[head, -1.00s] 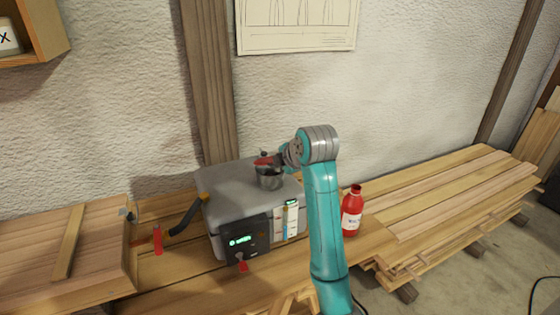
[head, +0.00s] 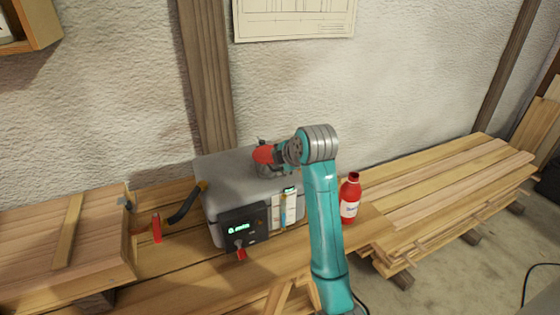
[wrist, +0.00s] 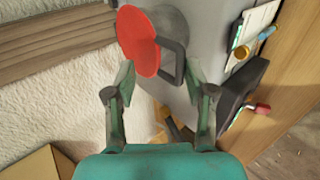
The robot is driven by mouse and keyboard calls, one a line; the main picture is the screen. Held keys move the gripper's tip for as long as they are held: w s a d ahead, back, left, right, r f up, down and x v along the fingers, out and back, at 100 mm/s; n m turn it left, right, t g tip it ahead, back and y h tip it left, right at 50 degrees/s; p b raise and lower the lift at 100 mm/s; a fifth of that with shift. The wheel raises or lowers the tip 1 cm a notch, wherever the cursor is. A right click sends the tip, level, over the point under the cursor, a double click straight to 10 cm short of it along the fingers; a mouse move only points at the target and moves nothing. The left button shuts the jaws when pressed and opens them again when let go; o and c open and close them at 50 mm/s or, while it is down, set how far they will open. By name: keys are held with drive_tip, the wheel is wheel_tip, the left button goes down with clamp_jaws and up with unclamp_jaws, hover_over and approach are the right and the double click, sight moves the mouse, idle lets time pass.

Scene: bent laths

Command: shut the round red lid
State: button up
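The round red lid (head: 264,153) is above the top of the grey box (head: 220,178), tilted, with its red face toward the head camera. The wrist view shows the lid (wrist: 138,42) as a red ellipse with a dark loop handle (wrist: 178,60) beside it. My gripper (head: 282,153) is just right of the lid in the head view. In the wrist view its fingers (wrist: 160,76) are apart, with the lower handle near the space between them. I cannot tell whether they touch it. The dark round collar (head: 268,171) below the lid is partly hidden.
The box front has a dark panel with a green display (head: 240,229) and a red knob. A red bottle (head: 350,199) stands right of my arm. Stacked boards (head: 440,190) lie right; a wooden crate (head: 50,240) stands left.

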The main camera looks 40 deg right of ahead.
drive_tip(key=v, duration=0.9)
idle(0.3)
